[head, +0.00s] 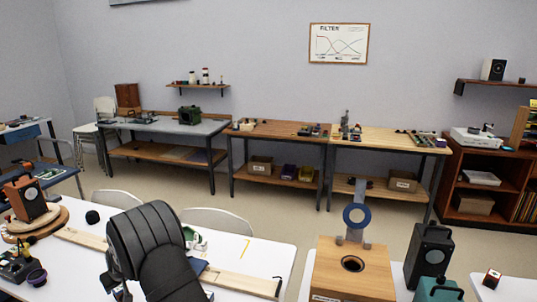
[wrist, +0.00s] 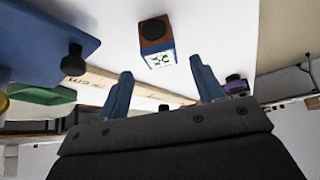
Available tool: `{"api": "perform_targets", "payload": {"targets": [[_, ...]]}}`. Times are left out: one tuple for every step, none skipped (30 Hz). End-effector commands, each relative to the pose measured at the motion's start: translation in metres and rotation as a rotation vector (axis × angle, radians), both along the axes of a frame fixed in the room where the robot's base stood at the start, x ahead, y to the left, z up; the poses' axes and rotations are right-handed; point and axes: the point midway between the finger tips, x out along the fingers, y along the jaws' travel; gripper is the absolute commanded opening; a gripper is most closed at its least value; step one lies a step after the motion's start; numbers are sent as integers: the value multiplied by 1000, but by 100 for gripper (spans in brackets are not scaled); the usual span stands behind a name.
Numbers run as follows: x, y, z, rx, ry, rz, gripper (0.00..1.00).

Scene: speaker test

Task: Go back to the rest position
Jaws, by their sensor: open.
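My gripper (wrist: 158,68) shows in the wrist view with its two blue fingers wide apart and nothing between them. I cannot make out the gripper clearly there.
A small red-brown and blue block (wrist: 157,40) with a black disc stands beyond the fingers. A long wooden strip (wrist: 135,87) runs behind them. A purple knob (wrist: 237,86) is at right. A wooden speaker box (head: 345,275) and black speaker (head: 428,257) stand further right.

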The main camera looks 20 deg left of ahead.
Motion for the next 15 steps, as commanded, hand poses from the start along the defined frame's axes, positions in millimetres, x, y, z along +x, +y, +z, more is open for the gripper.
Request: {"api": "perform_targets", "payload": {"targets": [[1,4,-8,-2,1,0,61],[2,6,-12,-1,0,0,61],[3,9,-17,-2,1,0,61],[4,11,-21,-1,0,0,61],[5,13,-24,-1,0,0,61],[6,16,-29,-2,1,0,61],[7,18,-32,-1,0,0,61],[8,20,-35,0,0,0,61],[9,22,-40,-1,0,0,61],[10,23,-42,-1,0,0,61],[10,25,-44,0,0,0,61],[11,26,-47,0,0,0,61],[11,27,-49,-1,0,0,61],[12,28,-51,-1,0,0,61],[12,29,-52,0,0,0,61]]}}
